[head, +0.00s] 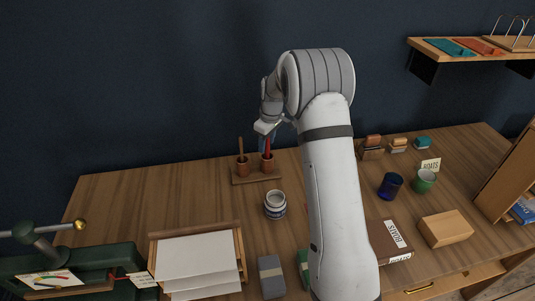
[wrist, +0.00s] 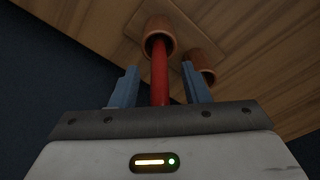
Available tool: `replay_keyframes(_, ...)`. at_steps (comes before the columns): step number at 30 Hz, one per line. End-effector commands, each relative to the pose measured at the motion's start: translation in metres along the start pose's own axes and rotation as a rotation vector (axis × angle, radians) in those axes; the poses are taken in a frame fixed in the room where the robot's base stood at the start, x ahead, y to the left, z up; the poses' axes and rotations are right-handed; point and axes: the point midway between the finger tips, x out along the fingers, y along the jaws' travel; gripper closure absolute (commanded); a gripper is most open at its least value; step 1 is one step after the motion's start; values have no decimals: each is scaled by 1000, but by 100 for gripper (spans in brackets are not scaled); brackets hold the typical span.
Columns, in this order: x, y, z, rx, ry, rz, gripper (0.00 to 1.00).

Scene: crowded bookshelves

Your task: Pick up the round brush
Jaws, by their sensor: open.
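A red-handled tool (head: 268,147) stands upright in a brown cup (head: 267,165) on a small wooden stand (head: 257,178). A brown-handled tool (head: 241,148) stands in the other cup (head: 243,168) to its left. I cannot tell which is the round brush, as no bristles show clearly. My gripper (head: 267,136) is at the top of the red handle. In the wrist view the red handle (wrist: 159,70) runs between my two open blue-grey fingers (wrist: 158,85), with a gap on each side. Its cup (wrist: 158,30) and the second cup (wrist: 203,68) show beyond.
A white jar (head: 275,207) stands in front of the stand. A paper tray (head: 197,262) and a dark green press (head: 75,272) are at front left. To the right of my arm are a blue cup (head: 390,186), a green mug (head: 424,181) and a wooden block (head: 446,228).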

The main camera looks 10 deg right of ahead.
Motion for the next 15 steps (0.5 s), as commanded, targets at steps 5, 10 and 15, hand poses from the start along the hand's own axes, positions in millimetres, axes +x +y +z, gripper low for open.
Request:
replay_keyframes(5,0,0,0,1,0,0,67)
replay_keyframes(10,0,1,1,2,0,0,81)
replay_keyframes(15,-1,1,1,2,0,0,95)
